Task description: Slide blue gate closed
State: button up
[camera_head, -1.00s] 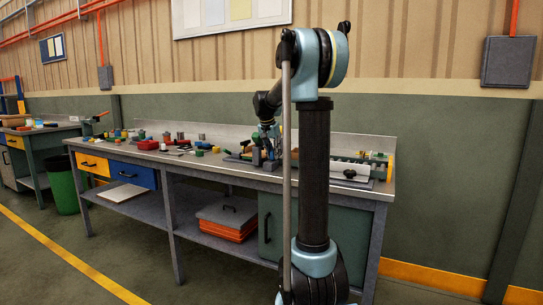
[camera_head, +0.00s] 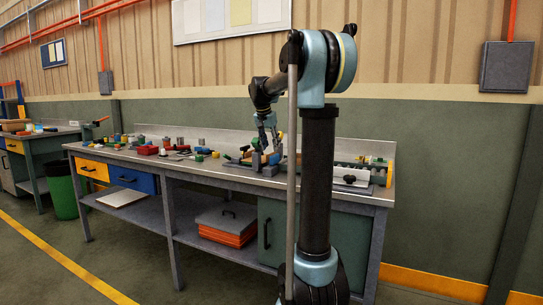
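My gripper (camera_head: 270,150) is over the right half of the long workbench, low among parts of a fixture on its top. It is small and dark here, and I cannot tell whether its fingers are open or shut, or whether they touch anything. The fixture (camera_head: 352,177) runs along the bench's right end, with a pale plate, a dark knob and greenish bits. My arm's upright link hides its middle. A blue gate cannot be made out; small grey blocks (camera_head: 257,161) stand beside my gripper.
The workbench (camera_head: 230,172) has a yellow drawer (camera_head: 92,169), a blue drawer (camera_head: 132,178) and a green cabinet door (camera_head: 276,233).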

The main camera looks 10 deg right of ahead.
jog(key=shift+v, duration=2.15)
jog(key=shift+w, duration=0.1)
jog(key=s+d+f+n, duration=0.1)
jog(key=s+f, duration=0.3)
jog(key=s, duration=0.4)
jog(key=s+f+n+y, duration=0.1)
jog(key=s+f+n, duration=0.1)
jog(key=s+f, duration=0.5)
jog(key=s+d+f+n, duration=0.1)
jog(key=s+f, duration=0.1)
jog(key=s, duration=0.8)
jog(key=s+a+f+n+g+y, duration=0.1)
jog(key=s+f+n, duration=0.2)
jog(key=s+f, duration=1.5)
jog(key=shift+s+a+f+g+y, duration=0.3)
jog(key=shift+f+y, duration=0.1)
jog(key=shift+f, duration=0.35)
